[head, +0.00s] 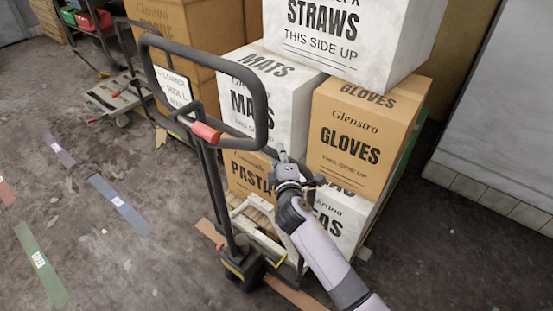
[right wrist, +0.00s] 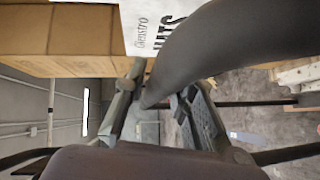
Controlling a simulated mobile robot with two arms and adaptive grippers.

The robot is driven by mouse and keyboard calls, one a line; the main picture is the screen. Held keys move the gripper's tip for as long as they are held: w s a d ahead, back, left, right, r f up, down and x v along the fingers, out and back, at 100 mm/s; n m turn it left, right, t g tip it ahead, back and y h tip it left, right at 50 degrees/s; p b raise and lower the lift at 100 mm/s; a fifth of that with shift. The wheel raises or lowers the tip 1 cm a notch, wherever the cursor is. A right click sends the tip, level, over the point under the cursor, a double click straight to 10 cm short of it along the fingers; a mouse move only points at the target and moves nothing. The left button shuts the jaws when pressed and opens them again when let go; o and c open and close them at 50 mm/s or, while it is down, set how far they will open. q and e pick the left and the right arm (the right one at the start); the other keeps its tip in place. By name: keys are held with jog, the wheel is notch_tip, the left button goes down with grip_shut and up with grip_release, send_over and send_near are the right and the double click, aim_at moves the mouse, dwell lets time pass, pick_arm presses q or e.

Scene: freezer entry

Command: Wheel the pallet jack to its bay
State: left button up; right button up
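The pallet jack (head: 205,150) stands upright in the middle of the head view, with a dark loop handle (head: 146,48) and a red lever (head: 207,132) below the loop. Its low front end is at a loaded pallet; its forks are largely hidden. My right gripper (head: 287,163) is just right of the handle, in front of the boxes, apart from the loop as far as I can see. In the right wrist view its fingers (right wrist: 165,108) look spread, with a thick dark bar crossing close to the camera. My left gripper is out of view. I cannot identify the bay for certain.
Stacked white and brown boxes (head: 345,140) stand behind the jack. A white sign (head: 172,87) stands left of them. A low wheeled cart (head: 118,95) is farther back left. Green (head: 40,262) and blue (head: 120,205) tape marks lie on open floor at left. A pale wall (head: 505,120) is at right.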

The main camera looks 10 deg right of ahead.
jog(key=shift+o, duration=1.2)
jog(key=shift+s+a+r, duration=0.15)
jog(key=shift+s+a, duration=0.05)
jog(key=shift+s, duration=0.2)
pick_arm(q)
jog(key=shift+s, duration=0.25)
pick_arm(e)
jog(key=shift+o, duration=0.3)
jog(key=shift+w+a+f, duration=0.1)
jog(key=shift+w+f, duration=0.05)
jog(key=shift+f, duration=0.05)
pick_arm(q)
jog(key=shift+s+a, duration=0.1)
pick_arm(e)
jog(key=s+a+r, duration=0.1)
jog(key=s, duration=1)
jog(key=shift+s+a+r, duration=0.15)
jog(key=shift+s+r, duration=0.15)
jog(key=shift+s, duration=0.1)
